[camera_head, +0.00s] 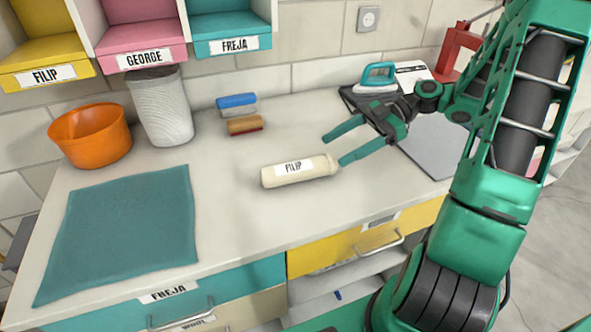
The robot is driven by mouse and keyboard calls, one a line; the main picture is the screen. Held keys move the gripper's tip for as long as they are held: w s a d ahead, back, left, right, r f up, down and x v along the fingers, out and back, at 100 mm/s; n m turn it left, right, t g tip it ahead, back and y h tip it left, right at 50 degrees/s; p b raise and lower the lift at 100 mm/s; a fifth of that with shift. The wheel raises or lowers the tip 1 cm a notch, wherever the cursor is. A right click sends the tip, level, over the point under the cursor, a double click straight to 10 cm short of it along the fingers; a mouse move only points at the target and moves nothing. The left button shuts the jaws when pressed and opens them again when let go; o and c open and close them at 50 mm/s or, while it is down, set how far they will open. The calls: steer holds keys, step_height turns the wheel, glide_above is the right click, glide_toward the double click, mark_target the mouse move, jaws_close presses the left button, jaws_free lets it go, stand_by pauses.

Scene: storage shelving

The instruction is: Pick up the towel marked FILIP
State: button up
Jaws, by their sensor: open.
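The thing marked FILIP (275,176) is a cream, roll-shaped towel or bottle-like item lying on its side on the white counter. Its white label faces up, and its narrower end points right. My gripper (332,150) is open and empty, its fingers pointing left. One fingertip is above and behind the cream item in the picture; the other is close to its right end. I cannot tell whether that finger touches it. A flat teal cloth (125,230) lies at the left of the counter, with no name visible on it.
An orange bowl (90,137) and a grey-white bin (163,112) stand at the back left. Two brushes (240,112) lie behind the cream item. A teal iron (377,77) sits at the back right. Open cubbies marked FILIP, GEORGE and FREJA hang above. Counter between cloth and cream item is clear.

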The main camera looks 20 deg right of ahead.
mark_target(322, 156)
steer(key=shift+a, duration=0.25)
steer(key=x, duration=0.4)
steer(key=shift+a, duration=0.15)
steer(key=shift+x, duration=3)
steer(key=shift+s+r, duration=0.1)
steer(key=shift+s, duration=0.05)
steer(key=c, duration=1.3)
